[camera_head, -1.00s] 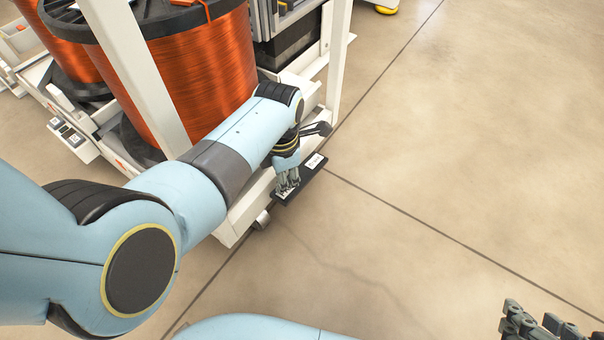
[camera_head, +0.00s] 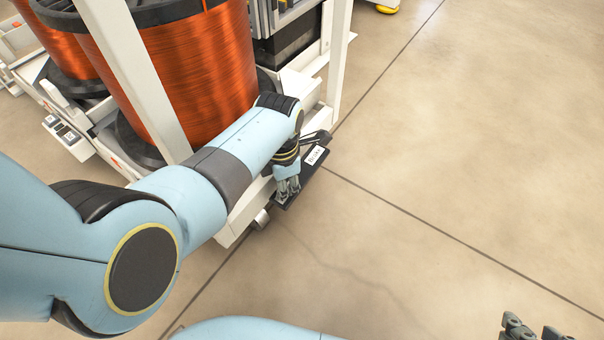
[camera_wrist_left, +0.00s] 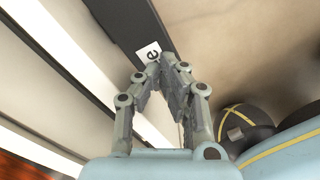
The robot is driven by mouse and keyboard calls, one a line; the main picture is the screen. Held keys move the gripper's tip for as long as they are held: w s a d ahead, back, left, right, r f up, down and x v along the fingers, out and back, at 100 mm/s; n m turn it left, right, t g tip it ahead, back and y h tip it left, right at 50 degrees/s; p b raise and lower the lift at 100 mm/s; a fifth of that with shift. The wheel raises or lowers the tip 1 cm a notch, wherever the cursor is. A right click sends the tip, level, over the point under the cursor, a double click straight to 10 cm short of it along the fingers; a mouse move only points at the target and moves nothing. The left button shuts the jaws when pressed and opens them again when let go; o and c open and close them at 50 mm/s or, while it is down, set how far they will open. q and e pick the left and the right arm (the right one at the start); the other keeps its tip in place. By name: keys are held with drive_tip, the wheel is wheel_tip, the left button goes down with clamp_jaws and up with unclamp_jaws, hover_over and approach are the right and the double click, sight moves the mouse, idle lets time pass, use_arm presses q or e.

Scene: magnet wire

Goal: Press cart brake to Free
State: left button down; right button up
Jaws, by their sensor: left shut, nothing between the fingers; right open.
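The cart brake is a black bar-shaped pedal (camera_head: 309,167) low at the near corner of the white cart frame (camera_head: 236,217). Contact is hard to tell. My right gripper (camera_head: 530,328) is open and empty, partly cut off at bottom right.
Large orange wire spools (camera_head: 200,75) stand on the cart behind my left arm. A small caster (camera_head: 262,218) shows under the corner. The floor (camera_head: 450,150) to the right is clear.

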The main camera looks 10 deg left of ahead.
use_arm(q)
drive_tip(key=shift+r+p, duration=0.3)
drive_tip(key=shift+p, duration=0.05)
wheel_tip(320, 180, up, 7)
drive_tip(key=p, duration=0.6)
use_arm(e)
wheel_tip(320, 180, up, 8)
drive_tip(key=w+t, duration=0.1)
drive_tip(key=w, duration=0.1)
drive_tip(key=shift+w+r, duration=0.2)
drive_tip(key=shift+r, duration=0.05)
